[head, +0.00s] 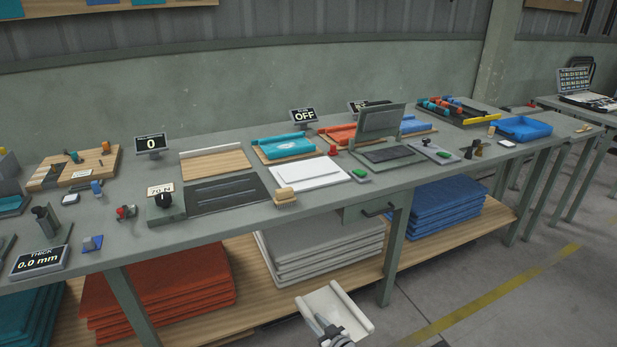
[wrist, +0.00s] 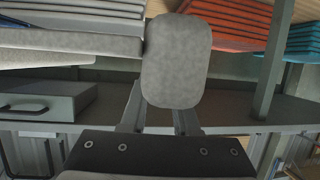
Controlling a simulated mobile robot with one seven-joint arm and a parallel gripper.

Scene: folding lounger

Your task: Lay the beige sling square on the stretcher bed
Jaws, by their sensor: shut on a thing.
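My gripper (head: 331,328) is low in front of the workbench, at the bottom of the head view. It is shut on a pale, off-white piece with raised long edges (head: 350,304), which looks like the beige sling. In the wrist view a plain grey, rounded piece (wrist: 177,55) stands out from between my fingers (wrist: 160,118) and hides part of the view behind. A dark, ribbed flat bed with a knob and a 70 N sign (head: 226,193) lies on the bench and looks like the stretcher bed. Nothing lies on it.
Bench-top neighbours are a wooden board with a pale bar (head: 216,163), a white slab (head: 312,174), a brush (head: 285,197) and a raised-lid press (head: 382,135). A drawer (head: 366,211) juts below the edge. Grey sheets (head: 322,255) fill the lower shelf behind my gripper.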

